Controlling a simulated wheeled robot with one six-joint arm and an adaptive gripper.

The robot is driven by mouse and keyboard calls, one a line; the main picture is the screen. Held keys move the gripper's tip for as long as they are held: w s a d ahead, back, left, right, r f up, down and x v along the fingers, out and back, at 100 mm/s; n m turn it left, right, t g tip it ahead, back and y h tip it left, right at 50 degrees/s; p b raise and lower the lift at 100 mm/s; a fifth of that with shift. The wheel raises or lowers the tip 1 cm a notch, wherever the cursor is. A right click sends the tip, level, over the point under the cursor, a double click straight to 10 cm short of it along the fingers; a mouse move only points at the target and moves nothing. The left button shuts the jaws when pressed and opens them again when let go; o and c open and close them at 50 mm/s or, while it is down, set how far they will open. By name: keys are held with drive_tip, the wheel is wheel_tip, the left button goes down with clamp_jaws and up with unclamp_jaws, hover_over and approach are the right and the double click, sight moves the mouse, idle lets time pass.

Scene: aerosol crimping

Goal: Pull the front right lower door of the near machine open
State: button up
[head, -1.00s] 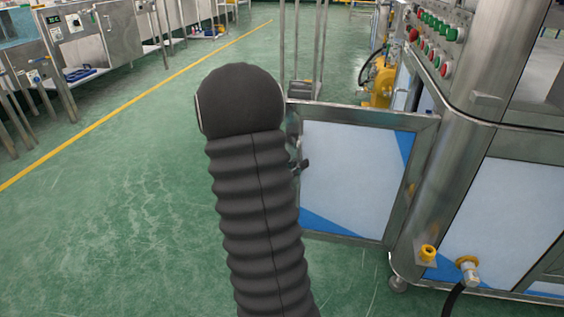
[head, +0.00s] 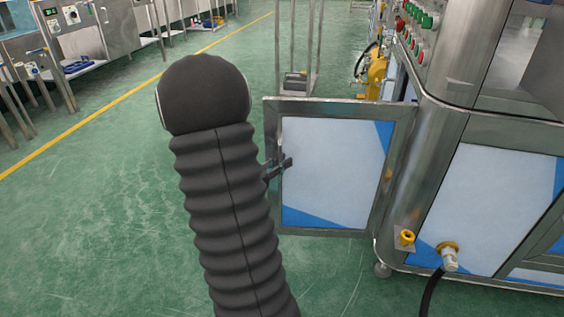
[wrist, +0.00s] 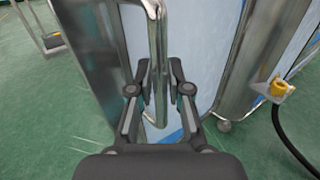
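The front right lower door (head: 335,165) of the near machine (head: 490,200) stands swung out from the cabinet, to its left in the head view. It has a steel frame and a pale panel with blue corners. In the wrist view, its upright steel handle (wrist: 158,45) runs between the two fingers of my gripper (wrist: 160,90). The fingers are closed in on both sides of the handle. In the head view, my dark ribbed arm hides most of my gripper, and only a finger end (head: 283,166) shows over the door's left edge.
A yellow fitting (head: 406,238) and a hose connector (head: 449,256) with a black hose stick out low on the machine. A wheeled steel stand (head: 296,84) is behind the door. Green floor is clear to the left, up to a yellow line (head: 100,118).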

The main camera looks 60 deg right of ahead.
drive_tip(key=shift+o, duration=1)
drive_tip(key=shift+w, duration=0.1)
drive_tip(key=shift+a, duration=0.1)
drive_tip(key=v, duration=1.2)
